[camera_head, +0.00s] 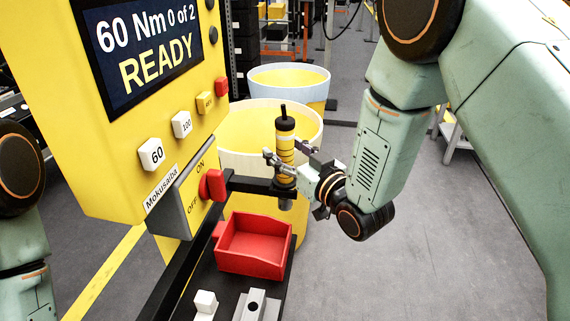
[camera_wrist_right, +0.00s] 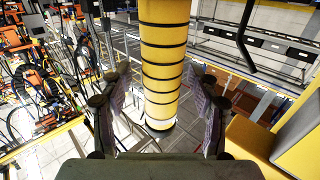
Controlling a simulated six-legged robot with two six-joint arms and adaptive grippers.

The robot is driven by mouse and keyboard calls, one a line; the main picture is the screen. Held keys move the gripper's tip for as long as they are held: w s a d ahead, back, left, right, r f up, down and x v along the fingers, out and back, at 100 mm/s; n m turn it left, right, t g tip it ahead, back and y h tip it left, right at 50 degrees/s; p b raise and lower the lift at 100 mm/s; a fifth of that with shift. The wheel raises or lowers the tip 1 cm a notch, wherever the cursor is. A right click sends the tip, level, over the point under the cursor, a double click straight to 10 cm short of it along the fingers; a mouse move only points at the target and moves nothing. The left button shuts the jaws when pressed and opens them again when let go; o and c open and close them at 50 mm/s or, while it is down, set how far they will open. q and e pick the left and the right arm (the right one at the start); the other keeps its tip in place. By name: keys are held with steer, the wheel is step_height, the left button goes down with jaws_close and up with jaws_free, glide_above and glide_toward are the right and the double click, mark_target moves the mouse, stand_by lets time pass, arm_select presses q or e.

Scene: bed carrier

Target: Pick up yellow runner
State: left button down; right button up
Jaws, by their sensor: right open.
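The yellow runner (camera_head: 285,146) is an upright yellow cylinder with black bands and a black top. It stands in a black holder arm (camera_head: 250,185) on the yellow machine in the head view. My right gripper (camera_head: 285,160) is at its right side, with its fingers reaching toward the runner at mid height. In the right wrist view the runner (camera_wrist_right: 162,50) stands upright between the two spread fingers (camera_wrist_right: 157,78). The right gripper is open; I cannot tell whether a finger touches the runner. My left arm shows at the left edge, but its gripper is out of view.
The yellow machine (camera_head: 60,120) with a screen reading "60 Nm 0 of 2 READY" fills the left. A red tray (camera_head: 253,262) lies below the runner, with a white block (camera_head: 205,302) near it. Yellow-lined bins (camera_head: 290,76) stand behind.

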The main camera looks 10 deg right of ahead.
steer(key=shift+w, duration=0.2)
steer(key=shift+s+a+r, duration=0.15)
steer(key=shift+s+a, duration=0.05)
steer(key=shift+a, duration=0.05)
steer(key=shift+c, duration=0.7)
steer(key=shift+w+d, duration=0.2)
steer(key=c, duration=0.6)
steer(key=shift+s+a, duration=0.1)
jaws_close()
